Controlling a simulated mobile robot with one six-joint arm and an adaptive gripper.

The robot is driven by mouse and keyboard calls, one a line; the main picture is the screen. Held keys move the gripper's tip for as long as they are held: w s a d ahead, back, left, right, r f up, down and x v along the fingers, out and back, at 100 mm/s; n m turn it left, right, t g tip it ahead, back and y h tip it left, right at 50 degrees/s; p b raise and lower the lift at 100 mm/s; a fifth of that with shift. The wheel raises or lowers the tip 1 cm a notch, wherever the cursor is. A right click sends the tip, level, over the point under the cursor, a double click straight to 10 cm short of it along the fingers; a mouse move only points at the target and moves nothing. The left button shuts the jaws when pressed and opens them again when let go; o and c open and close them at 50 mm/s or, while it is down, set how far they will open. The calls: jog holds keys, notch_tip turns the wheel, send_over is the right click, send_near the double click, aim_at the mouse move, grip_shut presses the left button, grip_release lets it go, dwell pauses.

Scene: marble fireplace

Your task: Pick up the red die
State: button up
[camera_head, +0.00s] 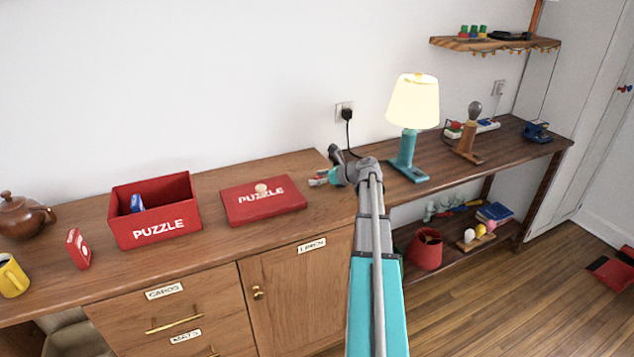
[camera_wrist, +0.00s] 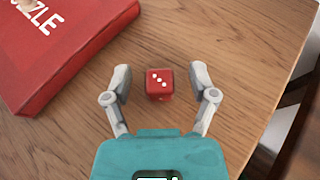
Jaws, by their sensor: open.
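A small red die (camera_wrist: 159,84) with white pips lies on the wooden cabinet top. In the wrist view it sits between the tips of my open gripper (camera_wrist: 160,82), with a gap on each side and no finger visibly touching it. In the head view my gripper (camera_head: 318,179) is at the cabinet's right end, right of the red puzzle lid. I cannot make out the die clearly there.
The red puzzle lid (camera_head: 264,206) lies left of my gripper, and also shows in the wrist view (camera_wrist: 66,40). A red puzzle box (camera_head: 155,222) stands farther left. A teal lamp (camera_head: 408,150) stands on the table to the right. Bare wood surrounds the die.

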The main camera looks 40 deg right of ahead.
aim_at(318, 176)
dwell(0.3)
jog(key=c, duration=0.9)
jog(key=shift+r, duration=0.15)
notch_tip(318, 176, up, 3)
jog(key=p, duration=0.3)
jog(key=s+a+r+p, duration=0.3)
jog(key=s+r+p, duration=0.6)
jog(key=s, duration=0.4)
jog(key=shift+s+r+p, duration=0.35)
jog(key=shift+s+p, duration=0.05)
jog(key=shift+p, duration=0.15)
jog(key=shift+d, duration=0.15)
